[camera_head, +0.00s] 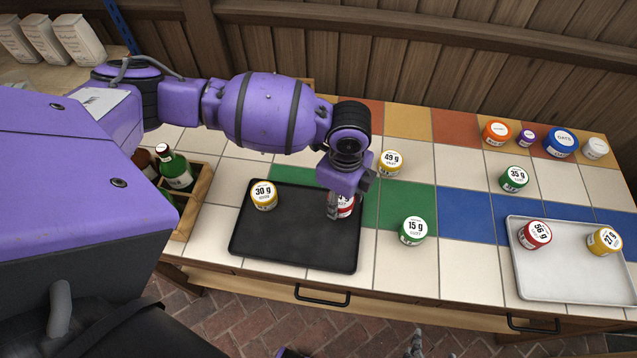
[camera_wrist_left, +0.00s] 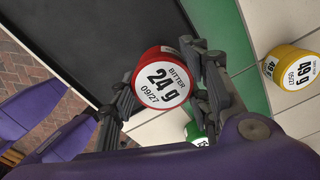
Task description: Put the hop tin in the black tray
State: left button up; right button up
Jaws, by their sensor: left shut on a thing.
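My left gripper (camera_head: 338,200) is shut on a red tin with a white lid label (camera_head: 346,206). In the left wrist view the held tin (camera_wrist_left: 162,82) reads "BITTER 24 g 09/27", with the fingers on either side. The black tray (camera_head: 285,248) lies on the tiled counter, and the tin is at its right part; its height above the tray is unclear. A yellow tin marked 30 g (camera_head: 264,195) stands in the tray at the upper left. My right gripper (camera_head: 416,345) shows only as a small grey part at the bottom edge.
A yellow 49 g tin (camera_head: 390,163) and a green 15 g tin (camera_head: 412,231) stand right of the black tray. A white tray (camera_head: 565,280) holds two tins. Several tins stand at the back right. A wooden crate of bottles (camera_head: 197,200) is on the left.

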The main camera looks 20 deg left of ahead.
aim_at(341, 204)
pick_arm(q)
jog(key=shift+w+d+f, duration=0.1)
jog(key=shift+w+f, duration=0.15)
jog(key=shift+w, duration=0.1)
jog(key=shift+f, duration=1.4)
jog(key=shift+f, duration=0.2)
jog(key=o, duration=1.1)
jog(key=shift+o, duration=0.2)
jog(key=shift+r, duration=0.1)
notch_tip(341, 204, up, 12)
jog(key=shift+r+p, duration=0.1)
jog(key=shift+p, duration=0.25)
